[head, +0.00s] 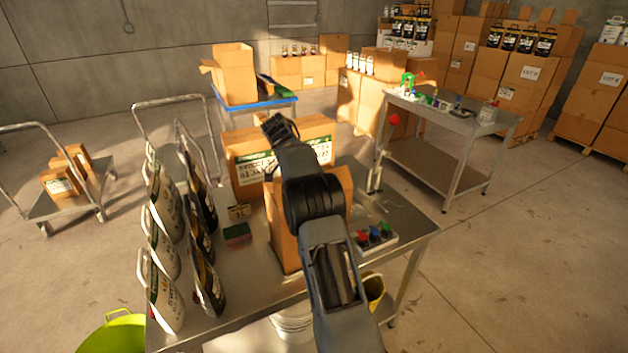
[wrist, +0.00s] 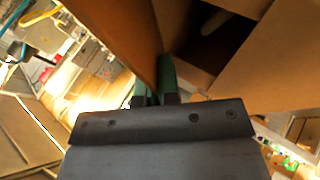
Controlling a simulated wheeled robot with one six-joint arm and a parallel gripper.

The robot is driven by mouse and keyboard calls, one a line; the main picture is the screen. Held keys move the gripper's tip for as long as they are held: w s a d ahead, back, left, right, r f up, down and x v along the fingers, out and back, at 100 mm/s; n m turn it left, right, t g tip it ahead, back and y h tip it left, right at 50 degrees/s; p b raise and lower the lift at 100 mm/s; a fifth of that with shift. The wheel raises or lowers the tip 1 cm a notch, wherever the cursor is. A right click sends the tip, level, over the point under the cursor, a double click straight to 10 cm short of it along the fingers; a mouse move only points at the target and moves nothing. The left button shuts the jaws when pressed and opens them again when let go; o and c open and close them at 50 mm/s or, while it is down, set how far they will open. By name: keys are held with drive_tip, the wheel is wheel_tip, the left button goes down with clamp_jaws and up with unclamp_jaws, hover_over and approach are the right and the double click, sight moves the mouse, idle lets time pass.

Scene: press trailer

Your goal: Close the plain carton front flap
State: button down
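The plain brown carton (head: 283,235) stands on the steel table, partly hidden behind my arm. In the wrist view its open top shows a dark inside (wrist: 212,40) with a pale object in it, and a broad brown panel, which looks like a flap (wrist: 118,35), stands up at the left. My gripper (head: 270,122) is above and behind the carton in the head view. In the wrist view the gripper's green fingers (wrist: 154,88) are close together, with the flap's lower edge running into the narrow gap between them. The fingertips are partly hidden by the panel.
A printed carton (head: 247,172) stands behind the plain one. Several standing bags (head: 163,250) line the table's left side. A green-and-red block (head: 237,234) and a tray of coloured items (head: 374,239) lie either side of the carton. The table's (head: 408,230) right end is mostly bare.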

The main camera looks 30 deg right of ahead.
drive_tip(key=shift+f, duration=0.1)
drive_tip(key=c, duration=1.3)
unclamp_jaws()
drive_tip(key=shift+c, duration=0.2)
drive_tip(key=shift+r, duration=0.2)
